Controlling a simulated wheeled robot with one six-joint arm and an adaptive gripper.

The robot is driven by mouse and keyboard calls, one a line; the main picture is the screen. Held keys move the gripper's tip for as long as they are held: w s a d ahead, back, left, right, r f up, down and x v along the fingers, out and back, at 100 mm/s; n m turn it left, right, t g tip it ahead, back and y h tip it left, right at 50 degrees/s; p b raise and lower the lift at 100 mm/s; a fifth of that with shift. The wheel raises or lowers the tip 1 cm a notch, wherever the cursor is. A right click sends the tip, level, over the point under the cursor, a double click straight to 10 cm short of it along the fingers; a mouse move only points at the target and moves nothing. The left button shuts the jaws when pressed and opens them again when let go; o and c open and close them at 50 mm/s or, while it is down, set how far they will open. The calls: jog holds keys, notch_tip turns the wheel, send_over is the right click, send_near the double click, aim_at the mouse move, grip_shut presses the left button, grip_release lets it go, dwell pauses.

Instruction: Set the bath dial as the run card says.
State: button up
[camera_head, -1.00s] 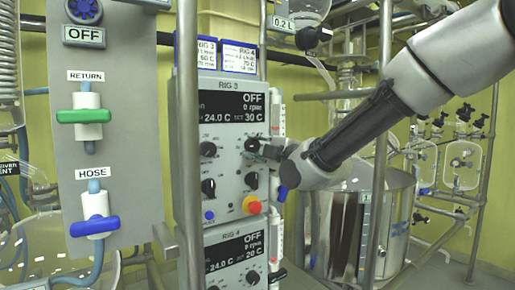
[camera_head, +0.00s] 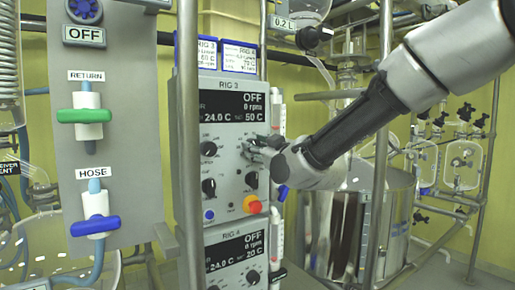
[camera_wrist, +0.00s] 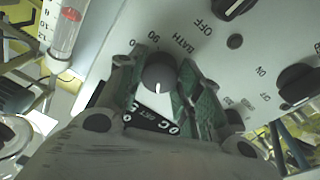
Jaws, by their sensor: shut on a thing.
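The RIG 3 control panel (camera_head: 222,155) stands at the middle left in the head view. My gripper (camera_head: 258,146) is at its upper right knob position and hides the knob there. In the wrist view the black bath dial (camera_wrist: 158,73), marked BATH, sits between the two fingers of my gripper (camera_wrist: 160,88), which is shut on it. The dial's white pointer line points down in that view. The RIG 3 display (camera_head: 232,106) reads OFF, 0 rpm, 24.0 C and a set value that looks like 50 C. The RIG 3 run card (camera_head: 208,52) stands above the panel; its small print is hard to read.
A RIG 4 panel (camera_head: 236,255) sits below, its set value 20 C. An orange-red button (camera_head: 252,204) and a blue button (camera_head: 209,214) are on the RIG 3 panel. A metal post (camera_head: 188,150) runs close at the panel's left. A steel vessel (camera_head: 345,230) stands to the right.

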jog(key=shift+m+h, duration=0.6)
jog(key=shift+m, duration=4.8)
jog(key=o, duration=1)
jog(key=shift+o, duration=0.2)
jog(key=v, duration=1.2)
jog(key=shift+a, duration=0.1)
